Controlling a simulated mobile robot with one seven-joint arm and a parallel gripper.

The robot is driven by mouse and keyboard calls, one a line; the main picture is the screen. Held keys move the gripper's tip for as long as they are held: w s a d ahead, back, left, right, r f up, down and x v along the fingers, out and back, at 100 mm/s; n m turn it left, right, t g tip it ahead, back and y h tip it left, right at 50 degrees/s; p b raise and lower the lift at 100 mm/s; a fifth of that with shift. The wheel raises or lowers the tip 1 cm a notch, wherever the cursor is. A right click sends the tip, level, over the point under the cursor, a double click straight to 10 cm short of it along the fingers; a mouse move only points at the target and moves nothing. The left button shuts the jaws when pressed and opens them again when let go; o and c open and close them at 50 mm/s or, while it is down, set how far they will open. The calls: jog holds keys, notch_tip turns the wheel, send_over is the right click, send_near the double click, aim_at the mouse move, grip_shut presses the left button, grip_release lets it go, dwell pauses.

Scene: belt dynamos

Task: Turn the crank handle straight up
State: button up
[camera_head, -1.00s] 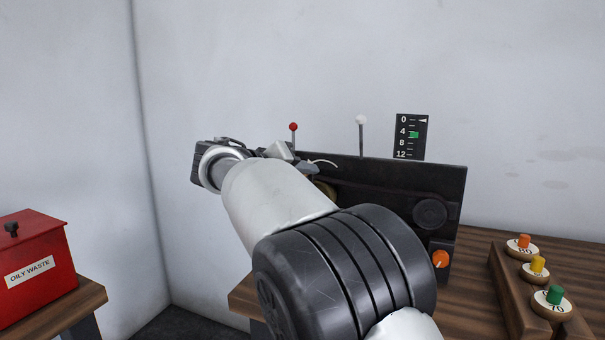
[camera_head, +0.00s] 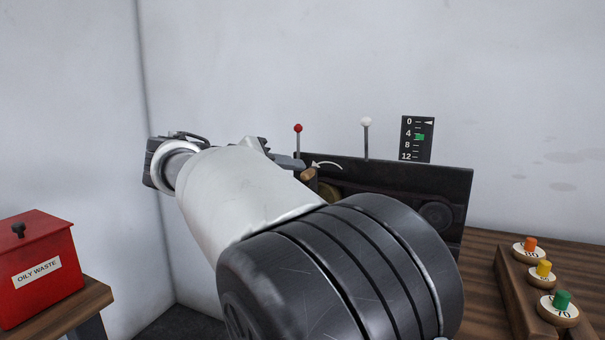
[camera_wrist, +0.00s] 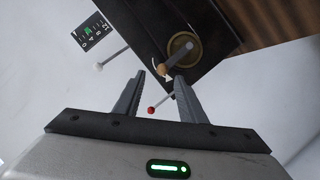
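The crank has a tan wooden handle (camera_wrist: 162,69) on a grey arm (camera_wrist: 178,55) over a round brass disc (camera_wrist: 184,46), on the front of a dark panel (camera_head: 410,190). In the head view the handle (camera_head: 308,174) shows just right of a finger of my gripper (camera_head: 287,161), and the disc is partly hidden behind my arm. In the wrist view my gripper (camera_wrist: 160,77) is open, and the handle shows in the gap at its fingertips. I cannot tell whether a finger touches it. A white curved arrow (camera_head: 327,164) is above the handle.
A red-knobbed rod (camera_head: 298,129) and a white-knobbed rod (camera_head: 366,123) rise above the panel, beside a scale (camera_head: 417,138) with a green mark. A wooden rack (camera_head: 512,292) with colour-topped weights is at right. A red oily waste box (camera_head: 37,262) is at left.

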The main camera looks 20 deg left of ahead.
jog(key=v, duration=0.8)
jog(key=shift+s+r+p, duration=0.2)
jog(key=shift+s+p, duration=0.1)
jog(key=shift+p, duration=0.15)
